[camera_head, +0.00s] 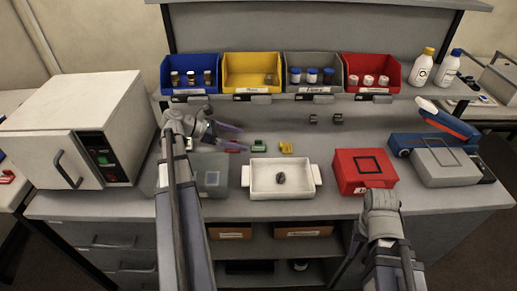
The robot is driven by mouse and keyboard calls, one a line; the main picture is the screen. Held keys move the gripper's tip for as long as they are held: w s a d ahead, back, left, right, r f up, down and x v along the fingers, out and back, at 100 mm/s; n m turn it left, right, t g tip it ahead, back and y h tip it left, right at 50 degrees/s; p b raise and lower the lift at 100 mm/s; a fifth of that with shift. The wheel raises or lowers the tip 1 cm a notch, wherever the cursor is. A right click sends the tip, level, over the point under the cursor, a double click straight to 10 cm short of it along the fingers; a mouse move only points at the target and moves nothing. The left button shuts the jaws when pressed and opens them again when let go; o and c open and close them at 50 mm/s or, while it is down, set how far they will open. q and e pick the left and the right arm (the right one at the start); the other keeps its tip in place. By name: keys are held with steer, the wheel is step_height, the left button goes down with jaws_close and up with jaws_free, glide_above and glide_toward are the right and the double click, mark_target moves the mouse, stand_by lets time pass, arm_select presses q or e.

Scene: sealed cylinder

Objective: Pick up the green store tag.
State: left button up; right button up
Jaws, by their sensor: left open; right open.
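The green store tag (259,146) is a small green block-like piece on the grey worktop, behind the white tray. My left gripper (243,139) is open and empty, its two purple-tinted fingers pointing right towards the green tag. The fingertips are just left of the tag and look apart from it; their height above the worktop is hard to tell. A yellow tag (286,148) lies to the right of the green one. A red piece (236,147) shows by the lower finger, partly hidden. My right arm is folded at the lower right, and its gripper does not show.
A white tray (258,188) with a dark lump (280,178) stands in front. A red box (349,183) is at its right, a grey box (212,185) at its left. Blue (189,95), yellow (252,89), grey and red bins line the shelf behind. A white oven (40,130) stands left.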

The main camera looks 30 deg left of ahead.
mark_target(263, 146)
arm_select(q)
steer(key=shift+w+d+f, duration=0.3)
steer(key=shift+d, duration=0.05)
steer(key=b+x, duration=0.1)
steer(key=x, duration=0.1)
steer(key=b+x, duration=0.1)
steer(key=x, duration=0.1)
steer(key=shift+s+d+f+b, duration=0.2)
steer(key=shift+d+f+b, duration=0.05)
steer(key=shift+f+b, duration=0.1)
steer(key=shift+w+d, duration=0.25)
steer(key=shift+w, duration=0.05)
steer(key=shift+c, duration=0.2)
steer(key=c, duration=1.4)
steer(key=shift+r, duration=0.15)
step_height(263, 146, up, 10)
steer(key=p, duration=1)
